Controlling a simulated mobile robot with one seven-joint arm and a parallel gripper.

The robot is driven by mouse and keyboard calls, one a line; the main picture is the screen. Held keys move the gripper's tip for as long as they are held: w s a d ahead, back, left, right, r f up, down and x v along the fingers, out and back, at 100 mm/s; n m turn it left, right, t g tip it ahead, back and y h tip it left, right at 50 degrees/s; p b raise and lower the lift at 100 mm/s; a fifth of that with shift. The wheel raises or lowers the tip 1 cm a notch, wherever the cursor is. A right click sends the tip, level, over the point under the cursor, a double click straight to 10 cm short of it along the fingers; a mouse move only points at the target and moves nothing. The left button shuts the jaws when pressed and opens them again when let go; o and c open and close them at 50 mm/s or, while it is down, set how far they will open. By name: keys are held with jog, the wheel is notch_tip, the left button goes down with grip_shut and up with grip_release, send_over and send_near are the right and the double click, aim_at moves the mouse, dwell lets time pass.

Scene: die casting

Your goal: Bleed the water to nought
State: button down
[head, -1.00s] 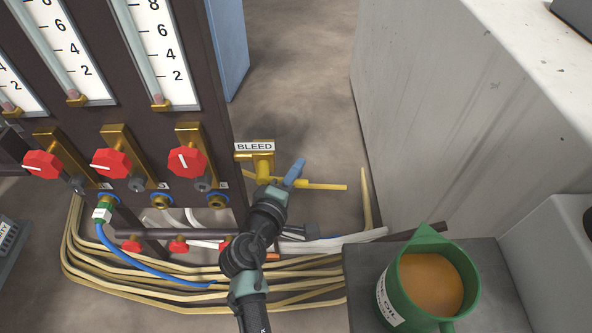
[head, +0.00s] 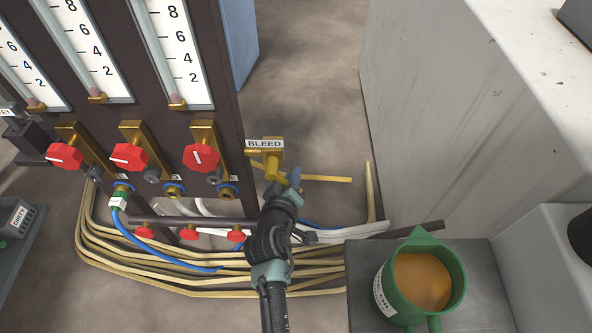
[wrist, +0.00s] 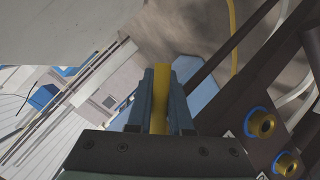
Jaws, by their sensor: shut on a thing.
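The brass bleed valve (head: 271,160) sits under a white BLEED label (head: 264,143) at the right side of the dark gauge panel. My gripper (head: 294,180) is at the valve, its fingers shut on a yellow handle (wrist: 160,98), which shows between them in the wrist view. In the head view, a yellow bar (head: 328,179) runs right from behind the fingers; I cannot tell if it is the same piece. The right gauge (head: 171,45) has a tube with a small reddish patch at its bottom, below the 2.
Red knobs (head: 201,157) line the panel below the gauges. Cream hoses (head: 160,274) and a blue hose (head: 140,251) run beneath my wrist. A green jug (head: 390,300) of brown liquid stands on a grey block at right. A pale machine (head: 450,120) bounds the right.

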jog(key=shift+a+f+m+y, duration=0.25)
jog(key=shift+a+m+y, duration=0.05)
jog(key=shift+a, duration=0.05)
dwell(0.4)
jog(key=c, duration=0.8)
grip_release()
jog(key=shift+c, duration=0.2)
jog(key=shift+s+r+p, duration=0.1)
jog(key=shift+p, duration=0.2)
jog(key=p+v, duration=0.4)
jog(key=v, duration=0.9)
jog(key=shift+p, duration=0.35)
